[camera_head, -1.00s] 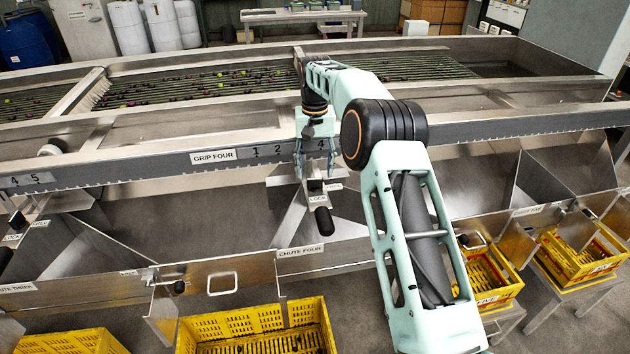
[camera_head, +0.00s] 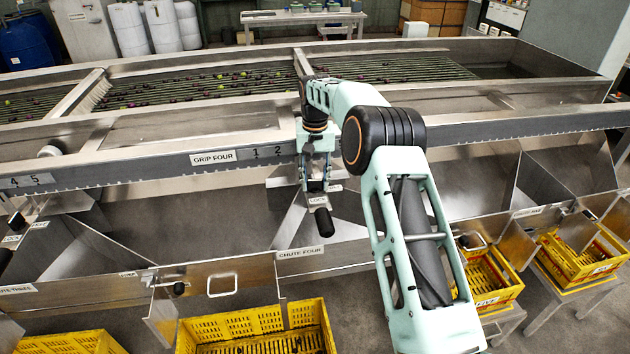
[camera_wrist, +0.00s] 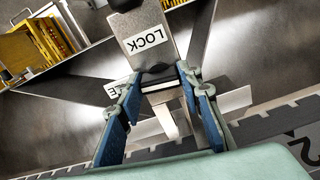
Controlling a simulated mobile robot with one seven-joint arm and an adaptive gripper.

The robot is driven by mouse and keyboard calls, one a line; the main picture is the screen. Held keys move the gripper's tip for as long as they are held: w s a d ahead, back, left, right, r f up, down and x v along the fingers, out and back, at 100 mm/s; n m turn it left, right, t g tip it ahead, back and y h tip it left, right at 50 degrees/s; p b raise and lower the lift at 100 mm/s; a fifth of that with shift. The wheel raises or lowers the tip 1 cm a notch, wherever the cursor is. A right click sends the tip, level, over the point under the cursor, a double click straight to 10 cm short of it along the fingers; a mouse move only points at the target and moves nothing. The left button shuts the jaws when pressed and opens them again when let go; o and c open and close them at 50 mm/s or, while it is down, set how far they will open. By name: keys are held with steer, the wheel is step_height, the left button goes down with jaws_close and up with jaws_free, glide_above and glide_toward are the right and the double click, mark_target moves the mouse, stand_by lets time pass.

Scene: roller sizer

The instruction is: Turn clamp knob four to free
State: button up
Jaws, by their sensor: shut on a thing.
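Clamp knob four is a small black block, seen in the wrist view (camera_wrist: 160,76) between my blue fingertips. My gripper (camera_head: 316,185) reaches down to it below the grey rail, and its fingers (camera_wrist: 162,84) are shut on the knob. A metal plate with a LOCK label (camera_wrist: 145,40) sits just beyond the knob. The LOCK label also shows in the head view (camera_head: 318,200). The FREE label (camera_wrist: 115,88) is partly covered by a finger. In the head view my gripper hides most of the knob.
A black handle (camera_head: 324,223) hangs below the clamp. The CHUTE FOUR front (camera_head: 250,268) and a yellow crate (camera_head: 225,325) lie below.

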mark_target(315, 180)
steer(key=shift+r+n+p, duration=0.2)
steer(key=shift+n+p, duration=0.3)
steer(key=shift+p, duration=0.25)
steer(key=shift+f+n, duration=0.2)
steer(key=shift+n, duration=0.1)
steer(key=o, duration=1.2)
steer(key=shift+c, duration=0.2)
steer(key=shift+r, duration=0.1)
step_height(315, 180, up, 12)
